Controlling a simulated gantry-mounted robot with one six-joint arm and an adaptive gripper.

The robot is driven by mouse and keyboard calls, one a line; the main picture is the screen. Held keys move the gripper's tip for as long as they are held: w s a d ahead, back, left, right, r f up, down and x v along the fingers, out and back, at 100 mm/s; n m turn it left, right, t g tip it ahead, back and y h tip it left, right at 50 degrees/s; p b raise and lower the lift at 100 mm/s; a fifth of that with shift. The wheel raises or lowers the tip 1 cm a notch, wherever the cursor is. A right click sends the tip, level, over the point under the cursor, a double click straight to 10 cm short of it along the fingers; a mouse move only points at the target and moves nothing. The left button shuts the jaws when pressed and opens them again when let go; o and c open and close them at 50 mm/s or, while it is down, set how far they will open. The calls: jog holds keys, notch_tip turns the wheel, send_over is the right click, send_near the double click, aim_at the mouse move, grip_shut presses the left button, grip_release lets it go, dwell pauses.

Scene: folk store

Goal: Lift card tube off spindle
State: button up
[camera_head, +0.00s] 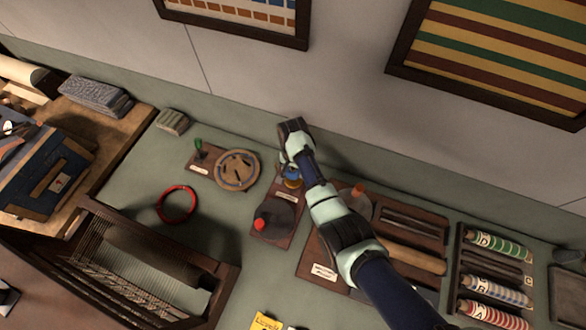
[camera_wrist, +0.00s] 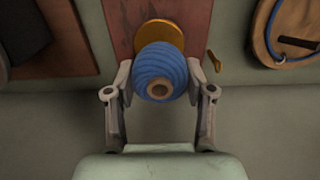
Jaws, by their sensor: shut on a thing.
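A card tube wound with blue thread (camera_wrist: 160,72) is between the fingers of my gripper (camera_wrist: 160,80) in the wrist view. Its open brown end (camera_wrist: 158,90) faces the camera. My gripper is shut on its sides. A brass disc (camera_wrist: 161,33) lies beyond it on a red-brown board (camera_wrist: 116,40); the spindle itself is hidden, and I cannot tell if the tube is still around it. In the head view my gripper (camera_head: 298,172) is over the upper end of the board (camera_head: 284,212), with some blue and the brass disc (camera_head: 292,183) partly showing.
A dark disc with a red knob (camera_head: 260,224) is on the same board. A round wooden disc (camera_head: 238,170) lies left, beside a small board with a green peg (camera_head: 198,145). A red ring (camera_head: 177,204) and loom frame (camera_head: 225,270) are farther left. Striped rolls (camera_head: 498,290) lie right.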

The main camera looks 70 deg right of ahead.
jog(key=shift+r+p, duration=2.45)
jog(key=shift+r, duration=0.3)
